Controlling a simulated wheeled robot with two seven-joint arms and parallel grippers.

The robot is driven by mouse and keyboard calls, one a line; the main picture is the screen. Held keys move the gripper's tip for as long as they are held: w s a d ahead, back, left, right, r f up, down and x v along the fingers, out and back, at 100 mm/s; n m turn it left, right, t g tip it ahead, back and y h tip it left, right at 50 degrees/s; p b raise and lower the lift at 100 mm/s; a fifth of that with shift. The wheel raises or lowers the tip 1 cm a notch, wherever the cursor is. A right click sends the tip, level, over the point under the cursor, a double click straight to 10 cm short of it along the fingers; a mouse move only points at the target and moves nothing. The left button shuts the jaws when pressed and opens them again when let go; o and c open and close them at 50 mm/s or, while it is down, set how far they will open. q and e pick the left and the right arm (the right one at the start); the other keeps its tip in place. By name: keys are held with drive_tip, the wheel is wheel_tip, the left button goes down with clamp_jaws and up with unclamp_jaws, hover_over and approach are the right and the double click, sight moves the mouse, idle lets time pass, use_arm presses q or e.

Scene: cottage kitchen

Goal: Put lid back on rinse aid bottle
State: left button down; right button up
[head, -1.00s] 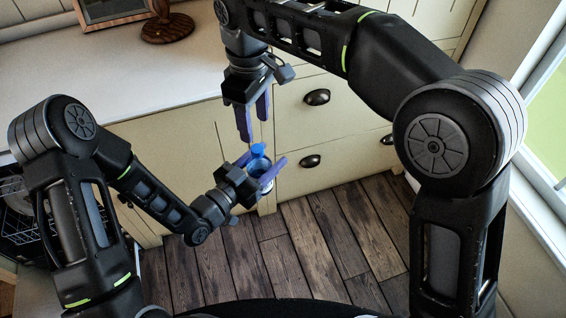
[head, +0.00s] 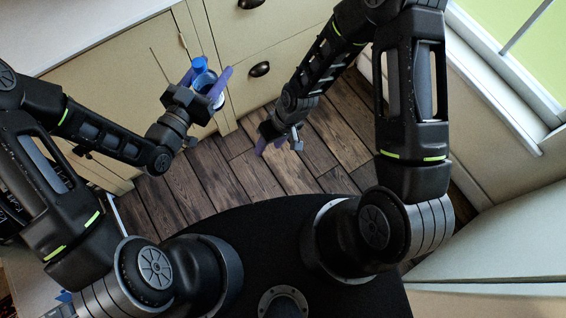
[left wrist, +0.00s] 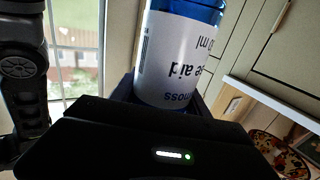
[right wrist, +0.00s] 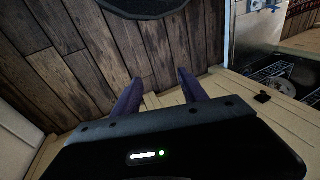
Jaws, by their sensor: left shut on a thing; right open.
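The rinse aid bottle (head: 204,83) is blue with a white label. My left gripper (head: 207,76) is shut on it and holds it above the floor, in front of the cabinets.
Cream cabinets and drawers (head: 255,35) stand behind the bottle, with a pale counter (head: 80,25) at upper left. The dark wood floor (head: 240,170) is clear. A window (head: 510,60) is at right. An open dishwasher rack (right wrist: 275,75) shows in the right wrist view.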

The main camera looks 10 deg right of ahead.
drive_tip(key=s+d+f+m, duration=0.1)
drive_tip(key=s+m, duration=0.4)
drive_tip(key=s, duration=0.6)
drive_tip(key=shift+d+f+t, duration=0.2)
drive_tip(key=shift+f+t, duration=0.1)
drive_tip(key=shift+f, duration=0.1)
drive_tip(key=shift+w, duration=0.1)
